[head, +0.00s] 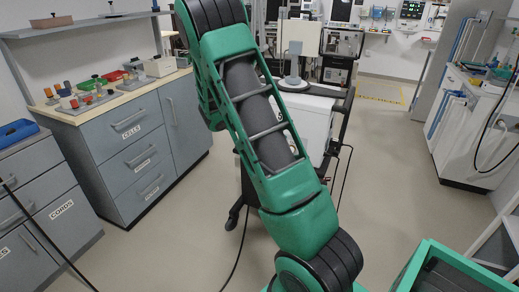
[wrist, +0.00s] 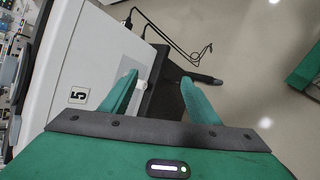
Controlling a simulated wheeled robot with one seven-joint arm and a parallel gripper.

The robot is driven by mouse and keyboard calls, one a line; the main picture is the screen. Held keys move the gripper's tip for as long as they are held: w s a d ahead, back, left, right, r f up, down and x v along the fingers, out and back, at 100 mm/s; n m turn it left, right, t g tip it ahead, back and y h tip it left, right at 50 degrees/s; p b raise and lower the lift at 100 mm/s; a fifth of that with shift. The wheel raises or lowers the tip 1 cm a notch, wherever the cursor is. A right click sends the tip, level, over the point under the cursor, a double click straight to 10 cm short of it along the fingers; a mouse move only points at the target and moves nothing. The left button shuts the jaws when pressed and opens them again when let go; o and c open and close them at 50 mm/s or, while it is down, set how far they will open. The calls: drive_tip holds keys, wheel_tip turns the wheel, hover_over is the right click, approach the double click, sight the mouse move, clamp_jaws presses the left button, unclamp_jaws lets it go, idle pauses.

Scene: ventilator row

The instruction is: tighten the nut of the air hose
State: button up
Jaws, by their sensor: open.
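My gripper (wrist: 158,77) shows in the wrist view with its two green fingers apart and nothing held between them. Beside and beyond the fingers is a white unit (wrist: 95,60) with a label reading 5. A dark bar or base part (wrist: 160,95) shows between the fingers, below the level of the fingertips as far as I can tell. Black hoses or cables (wrist: 170,38) with end fittings lie near the top of the wrist view. I cannot make out the nut of the air hose in either view. In the head view my arm hides part of a white wheeled cart (head: 308,118), and my gripper is not visible there.
A grey cabinet (head: 140,150) with labelled drawers and small items on top stands at left. A white bench (head: 470,140) with hoses stands at right. A green-edged box (head: 440,262) is at bottom right. A black cable (head: 236,262) crosses the floor. Open floor lies right of the cart.

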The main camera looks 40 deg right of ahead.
drive_tip(key=w+d+f+n+t+h, duration=0.2)
drive_tip(key=w+f+n+t+h, duration=0.55)
drive_tip(key=w+f+n, duration=1.15)
drive_tip(key=shift+n+t, duration=0.3)
drive_tip(key=shift+t, duration=0.25)
drive_tip(key=x, duration=0.3)
drive_tip(key=r+x, duration=0.1)
drive_tip(key=x, duration=0.2)
drive_tip(key=r+x, duration=0.1)
drive_tip(key=x, duration=0.3)
drive_tip(key=shift+s+d, duration=0.15)
drive_tip(key=shift+s, duration=0.1)
drive_tip(key=c, duration=1)
drive_tip(key=shift+c, duration=0.2)
